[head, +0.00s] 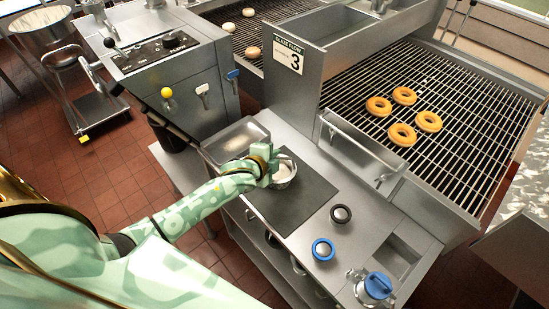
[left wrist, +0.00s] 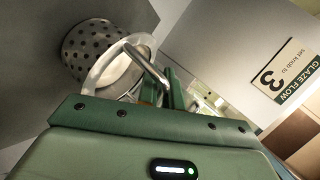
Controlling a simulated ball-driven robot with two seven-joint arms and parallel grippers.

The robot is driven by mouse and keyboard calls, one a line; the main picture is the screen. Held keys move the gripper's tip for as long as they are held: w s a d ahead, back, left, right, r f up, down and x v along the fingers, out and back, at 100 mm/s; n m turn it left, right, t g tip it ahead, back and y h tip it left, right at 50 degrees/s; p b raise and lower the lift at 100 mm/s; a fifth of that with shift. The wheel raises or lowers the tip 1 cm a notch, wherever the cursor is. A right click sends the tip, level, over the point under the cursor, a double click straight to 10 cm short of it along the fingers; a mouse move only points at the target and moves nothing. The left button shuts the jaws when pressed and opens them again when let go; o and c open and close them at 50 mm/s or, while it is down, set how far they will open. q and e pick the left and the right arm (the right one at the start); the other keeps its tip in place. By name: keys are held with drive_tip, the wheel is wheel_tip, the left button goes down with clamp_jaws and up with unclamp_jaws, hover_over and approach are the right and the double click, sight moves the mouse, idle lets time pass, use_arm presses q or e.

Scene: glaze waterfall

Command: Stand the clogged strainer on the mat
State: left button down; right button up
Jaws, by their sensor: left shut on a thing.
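The strainer (head: 285,172) is a small round metal cup with a pale inside, at the far left part of the dark mat (head: 307,207). In the left wrist view the strainer (left wrist: 88,45) shows a wall full of holes, a whitish rim and a metal handle. My left gripper (head: 268,165), pale green, is shut on the handle, at the strainer's left side in the head view. The strainer looks roughly upright in the head view. I cannot tell whether its base touches the mat. My right gripper is not in view.
A metal tray (head: 236,139) lies behind the mat. Doughnuts (head: 402,134) lie on the wire conveyor. The mat's near part is bare.

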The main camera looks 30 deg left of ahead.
use_arm(q)
drive_tip(key=shift+r, duration=0.1)
drive_tip(key=c, duration=1.6)
unclamp_jaws()
drive_tip(key=shift+o, duration=0.2)
drive_tip(key=shift+s+r, duration=0.2)
drive_tip(key=shift+s, duration=0.1)
drive_tip(key=p+v, duration=0.3)
drive_tip(key=v, duration=0.8)
drive_tip(key=shift+s+p, duration=0.2)
drive_tip(key=shift+p, duration=0.1)
